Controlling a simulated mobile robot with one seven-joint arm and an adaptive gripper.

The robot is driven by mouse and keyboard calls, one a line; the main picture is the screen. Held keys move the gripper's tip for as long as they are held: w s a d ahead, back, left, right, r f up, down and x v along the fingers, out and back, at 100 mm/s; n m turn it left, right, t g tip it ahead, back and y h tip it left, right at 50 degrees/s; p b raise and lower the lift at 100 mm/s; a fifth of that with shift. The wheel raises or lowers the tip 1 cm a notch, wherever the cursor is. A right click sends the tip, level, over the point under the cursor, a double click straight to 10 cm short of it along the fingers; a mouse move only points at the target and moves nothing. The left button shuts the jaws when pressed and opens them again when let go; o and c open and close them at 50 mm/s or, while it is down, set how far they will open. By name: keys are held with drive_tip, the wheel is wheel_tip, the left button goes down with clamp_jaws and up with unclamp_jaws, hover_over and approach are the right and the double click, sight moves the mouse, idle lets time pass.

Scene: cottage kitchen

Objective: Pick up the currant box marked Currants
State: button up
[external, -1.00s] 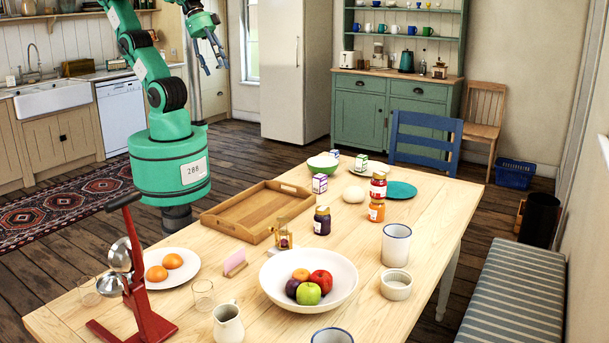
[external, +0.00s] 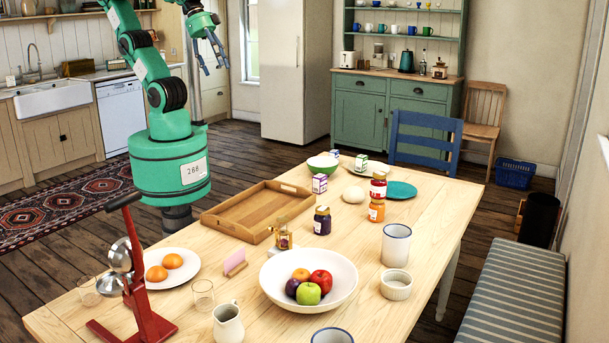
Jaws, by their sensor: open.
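Three small cartons stand at the far half of the wooden table. One white and purple carton (external: 320,184) is beside the tray's right far corner. Another carton with a green top (external: 361,163) stands farther back, by a pale plate. A third small carton (external: 335,155) is partly hidden behind the green bowl (external: 322,163). The lettering is too small to read, so I cannot tell which is marked Currants. My gripper (external: 215,68) is open and empty, high up at the back left, well away from the cartons, with its fingers pointing down.
An empty wooden tray (external: 220,221) lies at the table's left edge. A fruit bowl (external: 345,289) and a red juicer (external: 145,310) stand nearer the camera.

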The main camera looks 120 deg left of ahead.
drive_tip(key=w+a+n+g+y, duration=0.1)
drive_tip(key=w+a+n+g, duration=0.1)
drive_tip(key=w+a+n, duration=0.95)
drive_tip(key=w+a+f+n+g+p, duration=0.1)
drive_tip(key=w+a+f+n, duration=0.3)
drive_tip(key=a, duration=0.4)
drive_tip(key=w+a+f+n+p, duration=0.1)
drive_tip(key=w+a+f+n, duration=0.2)
drive_tip(key=w+a, duration=0.45)
drive_tip(key=s+a+f+n+g, duration=0.1)
drive_tip(key=a+f+n, duration=0.45)
drive_tip(key=a, duration=0.45)
drive_tip(key=s+a+f+n+g, duration=0.1)
drive_tip(key=a+f+n, duration=0.3)
drive_tip(key=a+f, duration=0.45)
drive_tip(key=s+a+f+n, duration=0.3)
drive_tip(key=a+f+n, duration=0.1)
drive_tip(key=a+f, duration=0.3)
drive_tip(key=s+a+f+n+h, duration=0.1)
drive_tip(key=s+a+f+n, duration=0.3)
drive_tip(key=a+f, duration=0.4)
drive_tip(key=a, duration=0.2)
drive_tip(key=shift+s+a+f+g+p, duration=0.15)
drive_tip(key=shift+s+a+g+p, duration=0.15)
drive_tip(key=shift+p, duration=0.1)
